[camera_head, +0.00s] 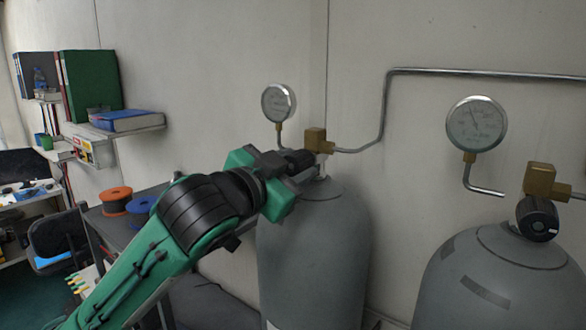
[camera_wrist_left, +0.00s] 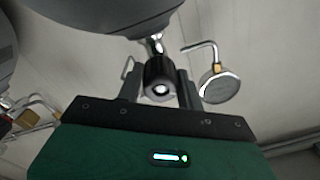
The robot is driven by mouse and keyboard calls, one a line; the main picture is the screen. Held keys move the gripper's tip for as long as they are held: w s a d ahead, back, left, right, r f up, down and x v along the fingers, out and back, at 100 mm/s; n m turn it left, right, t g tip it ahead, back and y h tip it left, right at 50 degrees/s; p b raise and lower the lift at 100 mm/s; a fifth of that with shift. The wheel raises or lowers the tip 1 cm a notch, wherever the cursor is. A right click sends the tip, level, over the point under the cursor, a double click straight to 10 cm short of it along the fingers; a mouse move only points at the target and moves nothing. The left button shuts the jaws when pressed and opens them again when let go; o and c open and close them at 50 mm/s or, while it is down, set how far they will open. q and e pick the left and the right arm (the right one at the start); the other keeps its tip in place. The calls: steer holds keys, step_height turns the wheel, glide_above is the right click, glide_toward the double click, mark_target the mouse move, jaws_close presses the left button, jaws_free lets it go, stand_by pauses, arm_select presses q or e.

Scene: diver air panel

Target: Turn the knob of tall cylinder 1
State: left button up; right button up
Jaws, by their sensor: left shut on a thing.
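A tall grey cylinder (camera_head: 313,250) stands against the wall in the middle of the head view, with a brass valve block (camera_head: 317,140) on top. Its black round knob (camera_wrist_left: 158,72) shows clearly in the left wrist view, between the two dark fingers of my left gripper (camera_wrist_left: 160,88). The left gripper (camera_head: 301,162) comes in from the left at the height of the valve in the head view and is shut on the knob. The fingers and gripper body hide most of the knob there. My right gripper is in neither view.
A second grey cylinder (camera_head: 500,285) with its own black knob (camera_head: 538,218) stands at the right. Round gauges (camera_head: 279,103) (camera_head: 476,125) and a metal pipe (camera_head: 480,73) are on the wall. A dark table (camera_head: 150,228) with spools and a shelf (camera_head: 125,131) are at the left.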

arm_select(q)
steer(key=m, duration=0.3)
steer(key=shift+a+m, duration=0.1)
steer(key=shift+m, duration=0.3)
steer(key=m, duration=0.3)
steer(key=shift+m+b, duration=0.35)
steer(key=shift+m, duration=0.05)
steer(key=m, duration=0.6)
steer(key=shift+r+m+h, duration=0.15)
steer(key=shift+m+h, duration=0.15)
steer(key=m+p, duration=0.1)
steer(key=m, duration=0.2)
steer(key=shift+m, duration=0.4)
steer(key=m, duration=0.3)
steer(key=shift+m, duration=0.3)
steer(key=m, duration=0.3)
steer(key=shift+m+g, duration=0.3)
steer(key=shift+m, duration=2)
steer(key=shift+f, duration=0.2)
